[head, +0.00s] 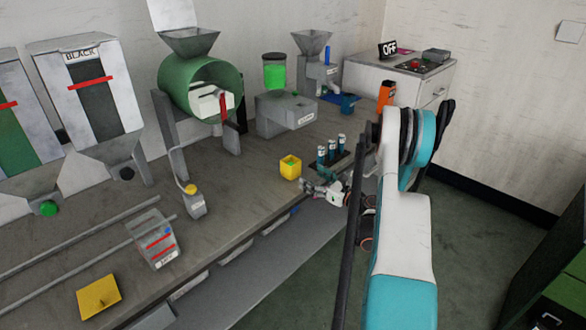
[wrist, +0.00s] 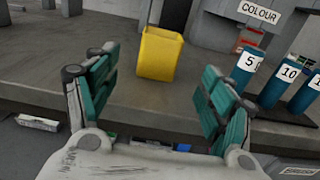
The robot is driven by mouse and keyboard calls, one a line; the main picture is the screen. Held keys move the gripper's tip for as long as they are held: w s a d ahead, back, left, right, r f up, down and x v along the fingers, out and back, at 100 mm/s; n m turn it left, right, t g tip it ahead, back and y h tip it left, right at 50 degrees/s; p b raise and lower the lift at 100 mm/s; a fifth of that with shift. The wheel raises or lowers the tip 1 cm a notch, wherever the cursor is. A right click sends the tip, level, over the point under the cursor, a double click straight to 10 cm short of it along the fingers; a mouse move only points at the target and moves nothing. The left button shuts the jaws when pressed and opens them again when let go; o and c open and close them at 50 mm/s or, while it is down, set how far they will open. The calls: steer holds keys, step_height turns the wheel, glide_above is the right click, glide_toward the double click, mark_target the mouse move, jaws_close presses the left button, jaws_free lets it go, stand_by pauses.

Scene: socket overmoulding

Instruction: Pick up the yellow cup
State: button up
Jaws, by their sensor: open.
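The yellow cup (head: 290,167) stands upright on the grey bench, near its front edge, in the head view. In the wrist view the yellow cup (wrist: 158,55) stands ahead of my gripper, in line with the gap between the fingers. My gripper (head: 318,190) is at the bench's front edge, just right of and in front of the cup. In the wrist view my gripper (wrist: 152,90) is open, with its teal fingers spread and nothing between them. The cup and fingers look apart.
Several numbered teal cylinders (wrist: 252,75) stand close to the right finger. A grey machine marked COLOUR (wrist: 258,12) is behind them. A green drum machine (head: 200,88) stands at the back of the bench (head: 225,205).

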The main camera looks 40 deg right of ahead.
mark_target(297, 169)
steer(key=w, duration=0.2)
steer(key=w+b, duration=0.1)
steer(key=w, duration=0.2)
steer(key=shift+w+a+b, duration=0.3)
steer(key=shift+w, duration=0.1)
steer(key=shift+w+a+r+b, duration=0.15)
steer(key=shift+w+b, duration=0.5)
steer(key=shift+w, duration=0.85)
steer(key=shift+w+a+r+b, duration=0.15)
steer(key=shift+w+b, duration=0.45)
steer(key=shift+w, duration=0.85)
steer(key=shift+d, duration=0.1)
steer(key=c, duration=1.2)
